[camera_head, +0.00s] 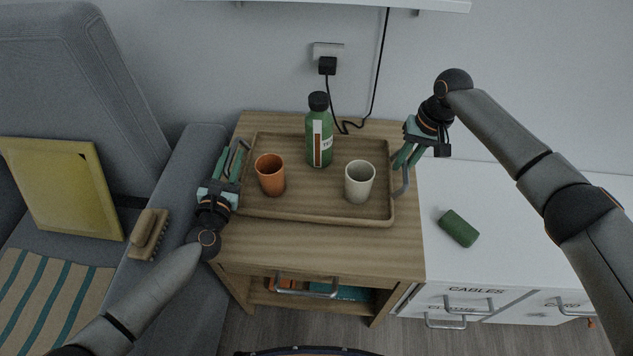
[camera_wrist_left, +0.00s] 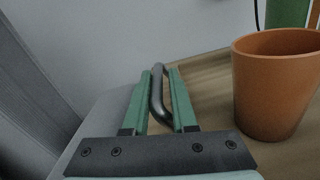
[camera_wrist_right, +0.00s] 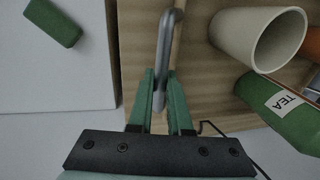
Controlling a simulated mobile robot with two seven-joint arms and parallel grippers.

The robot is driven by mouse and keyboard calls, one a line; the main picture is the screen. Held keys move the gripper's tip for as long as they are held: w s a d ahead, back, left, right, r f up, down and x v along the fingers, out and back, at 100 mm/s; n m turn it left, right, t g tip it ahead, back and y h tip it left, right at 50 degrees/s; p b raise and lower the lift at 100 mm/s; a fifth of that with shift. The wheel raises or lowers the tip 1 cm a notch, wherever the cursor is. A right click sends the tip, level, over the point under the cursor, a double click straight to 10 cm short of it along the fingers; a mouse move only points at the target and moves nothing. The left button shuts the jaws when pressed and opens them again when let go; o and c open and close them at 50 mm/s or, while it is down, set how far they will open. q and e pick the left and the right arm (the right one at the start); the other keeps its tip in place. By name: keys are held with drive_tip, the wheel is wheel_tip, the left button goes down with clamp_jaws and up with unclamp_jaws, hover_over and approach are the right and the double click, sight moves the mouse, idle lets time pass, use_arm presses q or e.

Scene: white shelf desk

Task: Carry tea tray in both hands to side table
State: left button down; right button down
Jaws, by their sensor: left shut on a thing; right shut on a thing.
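The wooden tea tray (camera_head: 318,214) sits on, or very close above, the wooden side table (camera_head: 320,245); I cannot tell if they touch. On it stand an orange cup (camera_head: 270,176), a cream cup (camera_head: 359,182) and a green bottle with a black cap (camera_head: 319,138), all upright. My left gripper (camera_head: 228,168) is shut on the tray's left grey handle, which shows between its fingers in the left wrist view (camera_wrist_left: 158,98). My right gripper (camera_head: 402,160) is shut on the right handle, seen in the right wrist view (camera_wrist_right: 163,70).
A white cabinet (camera_head: 500,215) with a green block (camera_head: 459,228) adjoins at right. A black cable (camera_head: 378,70) hangs behind the table. A shelf (camera_head: 350,3) is above.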

use_arm(q)
drive_tip(key=shift+w+a+f, duration=0.1)
drive_tip(key=shift+a+f, duration=0.15)
drive_tip(key=shift+a, duration=0.2)
use_arm(e)
drive_tip(key=shift+w+d+f, duration=0.1)
drive_tip(key=shift+d+f, duration=0.2)
drive_tip(key=shift+d, duration=0.15)
use_arm(q)
drive_tip(key=c, duration=1.1)
unclamp_jaws()
use_arm(e)
drive_tip(key=c, duration=1.2)
unclamp_jaws()
drive_tip(key=shift+c, duration=0.2)
use_arm(q)
drive_tip(key=o, duration=0.3)
drive_tip(key=shift+d, duration=0.15)
use_arm(e)
drive_tip(key=o, duration=0.3)
drive_tip(key=shift+a, duration=0.1)
use_arm(q)
drive_tip(key=shift+o, duration=0.4)
drive_tip(key=shift+d, duration=0.15)
use_arm(e)
drive_tip(key=shift+o, duration=0.5)
drive_tip(key=shift+a, duration=0.15)
